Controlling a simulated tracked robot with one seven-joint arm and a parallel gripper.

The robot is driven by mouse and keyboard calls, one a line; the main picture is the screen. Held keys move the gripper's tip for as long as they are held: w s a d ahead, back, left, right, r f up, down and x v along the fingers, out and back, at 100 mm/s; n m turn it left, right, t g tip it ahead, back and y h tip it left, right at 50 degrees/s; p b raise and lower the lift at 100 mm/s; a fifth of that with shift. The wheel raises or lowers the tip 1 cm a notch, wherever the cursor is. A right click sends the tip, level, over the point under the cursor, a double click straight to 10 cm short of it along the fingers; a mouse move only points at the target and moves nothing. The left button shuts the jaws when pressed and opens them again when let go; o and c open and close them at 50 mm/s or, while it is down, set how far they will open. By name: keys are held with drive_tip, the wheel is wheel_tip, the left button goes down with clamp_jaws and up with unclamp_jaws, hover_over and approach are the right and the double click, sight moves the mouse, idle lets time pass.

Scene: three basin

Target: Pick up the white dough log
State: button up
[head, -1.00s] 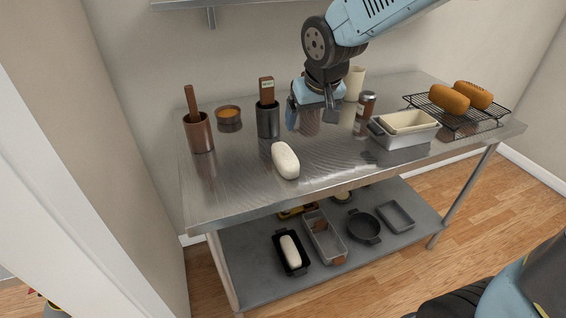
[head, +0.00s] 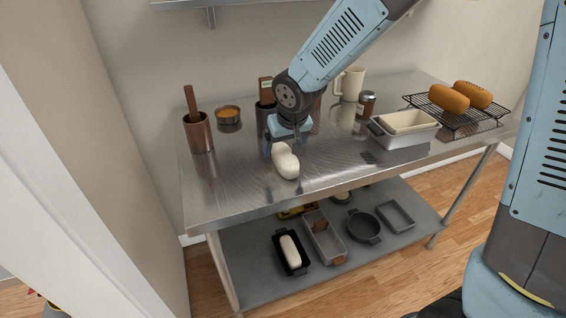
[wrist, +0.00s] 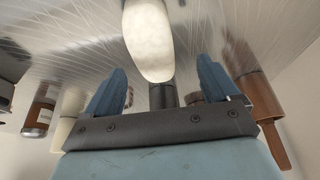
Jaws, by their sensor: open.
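The white dough log (head: 287,164) lies on the steel table top, left of the middle in the head view. My gripper (head: 283,146) is open just behind and above the log's far end, which it partly hides. In the wrist view the log (wrist: 148,38) is at the top centre, and its near end reaches toward the gap between the two blue fingers (wrist: 160,88). The fingers stand apart on either side of the log's line. I cannot tell whether either one touches it.
A brown crock (head: 199,133) stands left, by a small orange-filled bowl (head: 228,114). A dark crock (head: 263,112) stands close behind my gripper. The table front is clear. Another white log (head: 290,250) sits in a pan below.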

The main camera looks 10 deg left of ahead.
sight(285, 154)
drive_tip(key=shift+d+x, duration=0.2)
drive_tip(key=shift+x, duration=1.15)
drive_tip(key=shift+d+x, duration=0.25)
drive_tip(key=shift+x, duration=1.05)
drive_tip(key=shift+f, duration=0.1)
drive_tip(key=c, duration=1.3)
